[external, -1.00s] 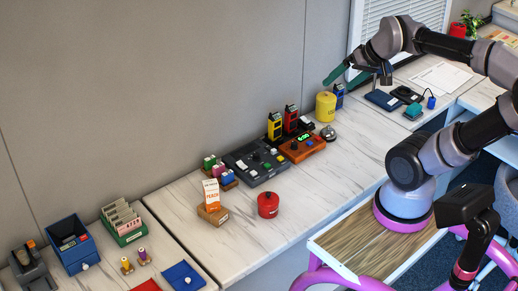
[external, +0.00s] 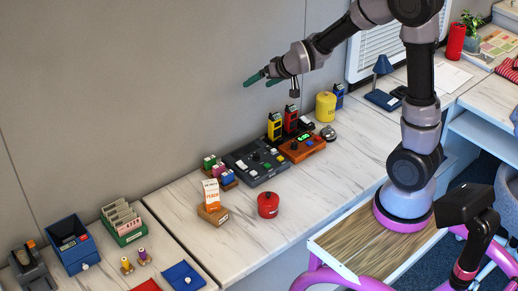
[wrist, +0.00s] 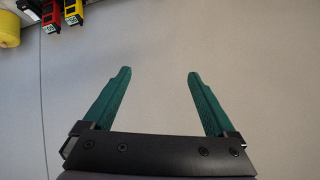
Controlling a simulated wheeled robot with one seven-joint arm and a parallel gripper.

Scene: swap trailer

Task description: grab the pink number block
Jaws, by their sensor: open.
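A small wooden holder with little coloured blocks stands at the wall side of the desk in the external view. Its blocks are a green one (external: 209,160), a small reddish-pink one (external: 218,169) and a blue-purple one (external: 227,177). They are too small for me to read any numbers. My gripper (external: 259,82) is high above the desk, above and to the right of the blocks in the picture. Its green fingers are spread and empty in the wrist view (wrist: 159,74). The blocks do not show in the wrist view.
Beside the blocks are a dark button panel (external: 256,162), an orange box (external: 302,147), yellow (external: 275,127) and red (external: 291,120) devices and a yellow canister (external: 325,106). A red canister (external: 268,205) and a card stand (external: 212,213) stand nearer the front.

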